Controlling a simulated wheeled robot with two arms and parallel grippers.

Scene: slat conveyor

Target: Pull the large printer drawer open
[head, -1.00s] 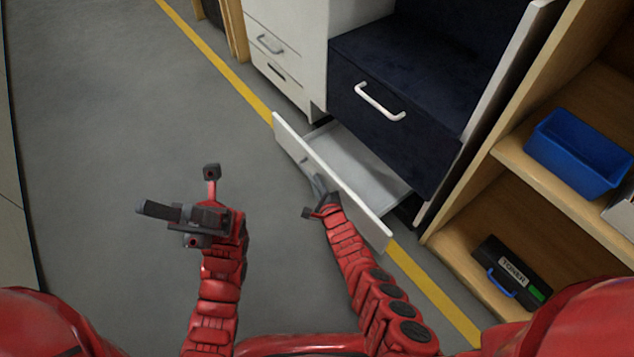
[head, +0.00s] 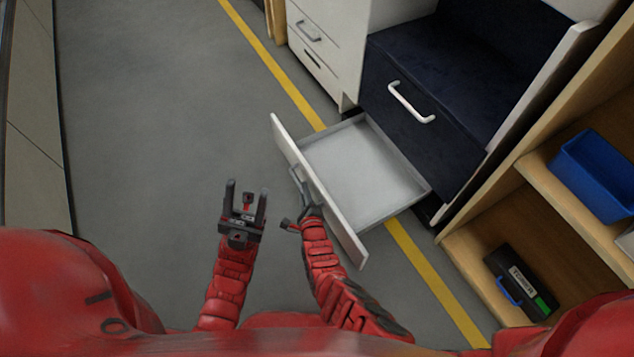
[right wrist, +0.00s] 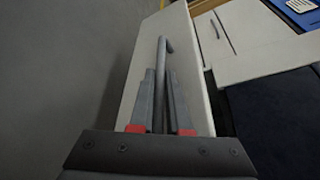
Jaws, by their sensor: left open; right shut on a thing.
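The large printer drawer (head: 365,165) is low in the dark cabinet and stands well out, its pale grey inside empty. Its white front panel (head: 330,215) faces me. My right gripper (head: 303,200) is at the outer face of this panel, shut on the grey bar handle (head: 298,185). In the right wrist view the handle (right wrist: 163,70) runs up between the two fingers (right wrist: 160,105). My left gripper (head: 246,200) is open and empty, to the left of the drawer front, its fingers pointing away from me.
A dark blue upper drawer front with a white handle (head: 411,102) is above the open drawer. A wooden shelf (head: 480,245) on the right holds a blue bin (head: 592,175) and a black toner case (head: 518,282). Grey floor on the left is clear.

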